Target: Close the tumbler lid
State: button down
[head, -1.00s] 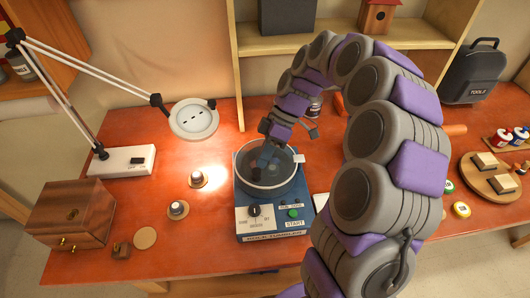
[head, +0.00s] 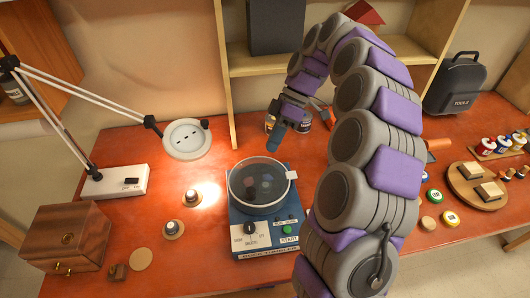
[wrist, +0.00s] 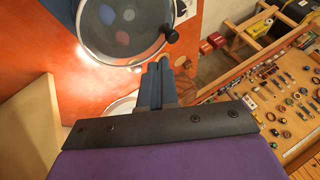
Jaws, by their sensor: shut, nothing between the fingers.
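The tumbler (head: 264,237) is a blue box with a dial, a green START button and a round drum on top. My gripper (head: 274,142) is shut and empty, behind and above the tumbler, apart from the lid. Its fingers (wrist: 161,66) point toward the lid's edge.
A lamp (head: 187,139) and a wooden box (head: 66,238) stand at left. Two small round metallic pieces (head: 192,197) lie left of the tumbler. A shelf (head: 300,62) stands behind. A round wooden board (head: 465,195) and small jars (head: 488,145) are at right.

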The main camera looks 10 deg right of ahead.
jog(key=shift+p+v, duration=3.1)
jog(key=shift+v, duration=0.35)
jog(key=s+a+r+m+h, duration=0.1)
jog(key=s+a+r+m, duration=0.2)
jog(key=s, duration=0.4)
jog(key=s+a+r+m+h, duration=0.1)
jog(key=s+a+m+h, duration=0.15)
jog(key=s+a, duration=0.4)
jog(key=s+d+f+m, duration=0.1)
jog(key=s+f+m, duration=0.1)
jog(key=s, duration=0.5)
jog(key=s+d+f+m+t+h, duration=0.1)
jog(key=s+d+f+m, duration=0.1)
jog(key=s+m, duration=0.2)
jog(key=s+d+f+m+t+h, duration=0.1)
jog(key=s+f+m, duration=0.2)
jog(key=s, duration=0.7)
jog(key=shift+d+m+b, duration=0.3)
jog(key=shift+d+m, duration=0.05)
jog(key=shift+m, duration=0.2)
jog(key=shift+h, duration=0.25)
